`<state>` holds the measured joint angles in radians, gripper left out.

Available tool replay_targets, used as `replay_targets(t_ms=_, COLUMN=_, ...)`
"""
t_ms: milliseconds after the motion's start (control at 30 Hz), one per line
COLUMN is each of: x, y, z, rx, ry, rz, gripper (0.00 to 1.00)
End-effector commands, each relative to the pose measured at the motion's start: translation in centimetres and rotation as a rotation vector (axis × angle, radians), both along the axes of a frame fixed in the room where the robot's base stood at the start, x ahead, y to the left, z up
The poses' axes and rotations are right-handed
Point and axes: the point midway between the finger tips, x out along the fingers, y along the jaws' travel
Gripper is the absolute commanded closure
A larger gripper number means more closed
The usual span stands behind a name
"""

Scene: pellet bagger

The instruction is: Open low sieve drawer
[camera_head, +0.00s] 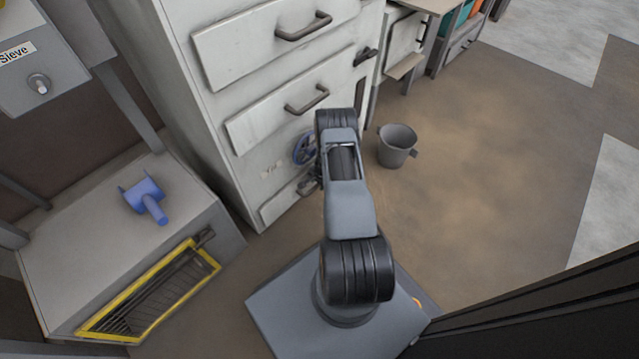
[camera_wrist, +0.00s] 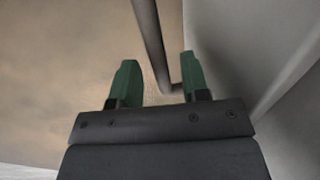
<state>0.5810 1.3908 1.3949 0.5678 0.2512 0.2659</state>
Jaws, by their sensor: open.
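The pale cabinet has stacked drawers with dark bar handles: an upper drawer (camera_head: 260,42), a middle drawer (camera_head: 290,103) and a low drawer front (camera_head: 280,206) near the floor, partly hidden by my arm. I cannot read a label on the low one. In the wrist view, my gripper (camera_wrist: 159,62) is open, with its green fingers apart. A dark bar handle (camera_wrist: 151,42) runs between the fingers and bends right towards a pale front (camera_wrist: 290,55). I cannot tell whether the fingers touch it. In the head view my gripper is mostly hidden by my arm.
A blue handwheel (camera_head: 303,148) sits on the cabinet beside my arm. A grey bucket (camera_head: 397,146) stands on the floor to the right. A grey box marked "Sieve" (camera_head: 40,75) is upper left. A blue scoop (camera_head: 146,197) lies on a bench.

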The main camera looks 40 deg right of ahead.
Motion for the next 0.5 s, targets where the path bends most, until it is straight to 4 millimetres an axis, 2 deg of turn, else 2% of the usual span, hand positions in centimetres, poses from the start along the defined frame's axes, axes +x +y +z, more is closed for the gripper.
replay_targets(t_ms=100, x=-0.03, y=-0.04, z=0.02, rx=0.000, ry=0.000, rz=-0.001, gripper=0.58)
replay_targets(t_ms=500, x=-0.06, y=-0.07, z=0.03, rx=0.000, ry=0.000, rz=-0.002, gripper=0.96)
